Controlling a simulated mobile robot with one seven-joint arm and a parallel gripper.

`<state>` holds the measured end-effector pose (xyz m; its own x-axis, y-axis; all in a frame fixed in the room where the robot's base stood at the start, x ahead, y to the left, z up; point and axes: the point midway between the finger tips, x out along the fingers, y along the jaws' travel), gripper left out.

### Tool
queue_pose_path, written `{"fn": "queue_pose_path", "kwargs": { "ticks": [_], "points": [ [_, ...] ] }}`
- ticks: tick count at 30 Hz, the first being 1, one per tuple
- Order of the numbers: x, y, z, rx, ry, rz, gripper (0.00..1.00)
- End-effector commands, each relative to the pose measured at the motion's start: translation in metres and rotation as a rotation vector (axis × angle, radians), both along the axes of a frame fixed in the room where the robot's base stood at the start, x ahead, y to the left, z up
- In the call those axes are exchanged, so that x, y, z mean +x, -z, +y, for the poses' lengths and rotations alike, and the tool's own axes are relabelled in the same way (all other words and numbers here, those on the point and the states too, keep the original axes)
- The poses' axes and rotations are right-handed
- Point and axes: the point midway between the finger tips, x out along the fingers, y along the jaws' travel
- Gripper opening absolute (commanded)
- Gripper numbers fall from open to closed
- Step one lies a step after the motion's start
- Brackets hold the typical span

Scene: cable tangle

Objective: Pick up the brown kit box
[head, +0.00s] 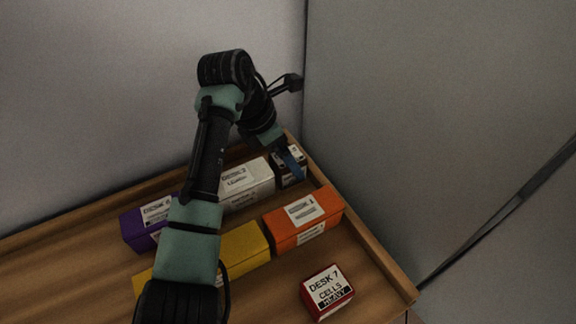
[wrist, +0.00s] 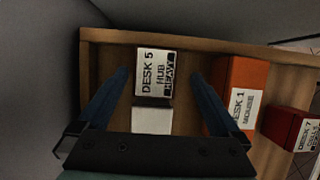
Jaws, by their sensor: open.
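The brown kit box (head: 291,180) stands in the far right corner of the wooden tray, its dark side showing beside a blue finger. In the wrist view its white top label (wrist: 155,74) reads "DESK 5 HUB HEAVY". My gripper (wrist: 160,80) is open and empty, its two blue fingers on either side of the box in the picture. In the head view my gripper (head: 293,163) is at the box, partly covering it. I cannot tell whether the fingers touch it or how far down they reach.
A white box (head: 248,182) stands close beside the brown one, with an orange box (head: 304,217) in front. Purple (head: 140,232), yellow (head: 243,243) and red (head: 326,292) boxes stand farther off. The tray's raised rim (head: 360,231) and grey walls are close by.

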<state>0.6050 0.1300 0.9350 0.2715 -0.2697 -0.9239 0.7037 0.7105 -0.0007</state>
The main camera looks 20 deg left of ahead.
Motion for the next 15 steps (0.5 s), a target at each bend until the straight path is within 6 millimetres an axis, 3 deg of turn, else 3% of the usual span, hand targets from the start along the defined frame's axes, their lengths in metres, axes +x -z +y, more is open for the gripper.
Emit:
{"fn": "queue_pose_path", "kwargs": {
  "ticks": [10, 15],
  "points": [
    [0.016, 0.039, -0.008, 0.002, 0.001, 0.001, 1.00],
    [0.020, 0.049, -0.012, 0.001, 0.001, -0.001, 1.00]
  ]
}}
